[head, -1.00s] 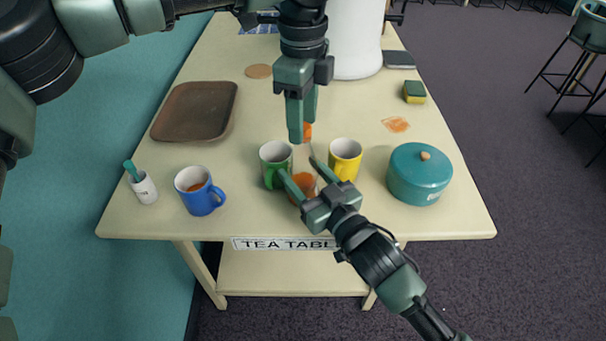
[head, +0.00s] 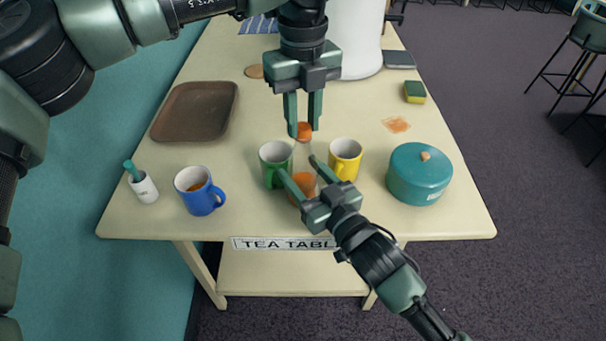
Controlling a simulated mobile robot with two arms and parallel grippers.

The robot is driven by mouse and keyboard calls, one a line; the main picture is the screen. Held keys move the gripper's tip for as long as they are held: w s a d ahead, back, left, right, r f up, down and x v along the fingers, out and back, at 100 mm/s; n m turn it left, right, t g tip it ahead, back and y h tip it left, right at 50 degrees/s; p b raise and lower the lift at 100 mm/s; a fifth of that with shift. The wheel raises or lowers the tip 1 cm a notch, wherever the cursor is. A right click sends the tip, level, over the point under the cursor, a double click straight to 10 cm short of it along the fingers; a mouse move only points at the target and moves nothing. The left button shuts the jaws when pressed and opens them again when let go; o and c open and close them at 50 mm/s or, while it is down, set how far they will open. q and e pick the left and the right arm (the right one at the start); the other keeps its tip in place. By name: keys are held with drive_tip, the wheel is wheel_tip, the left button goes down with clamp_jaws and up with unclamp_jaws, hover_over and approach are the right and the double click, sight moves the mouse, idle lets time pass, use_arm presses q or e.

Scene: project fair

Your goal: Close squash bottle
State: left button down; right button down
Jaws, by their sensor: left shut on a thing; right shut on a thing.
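The squash bottle (head: 303,184) is clear with orange liquid low inside. It stands near the table's front, between the green mug and the yellow mug. My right gripper (head: 299,168) is shut on the bottle from the front, with one finger on each side. An orange cap (head: 304,132) is at the bottle's top end. My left gripper (head: 303,131) points down from above and is shut on the cap. The bottle's neck is faint, and I cannot tell whether the cap sits on it or just above it.
A green mug (head: 273,153) and a yellow mug (head: 345,152) flank the bottle closely. A blue mug (head: 201,200), a white pot (head: 145,190), a brown tray (head: 190,112) and a teal lidded pot (head: 419,178) stand around. An orange spill (head: 396,124) lies on the right.

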use_arm(q)
drive_tip(key=m, duration=0.4)
use_arm(e)
drive_tip(key=shift+f, duration=0.1)
use_arm(q)
drive_tip(key=m, duration=0.4)
drive_tip(key=shift+m, duration=0.4)
drive_tip(key=m, duration=1.2)
drive_tip(key=shift+s+m, duration=0.1)
drive_tip(key=shift+m, duration=0.2)
drive_tip(key=m, duration=1)
drive_tip(key=shift+f+m, duration=0.1)
drive_tip(key=shift+m, duration=0.3)
drive_tip(key=c, duration=1.1)
unclamp_jaws()
drive_tip(key=shift+o, duration=0.2)
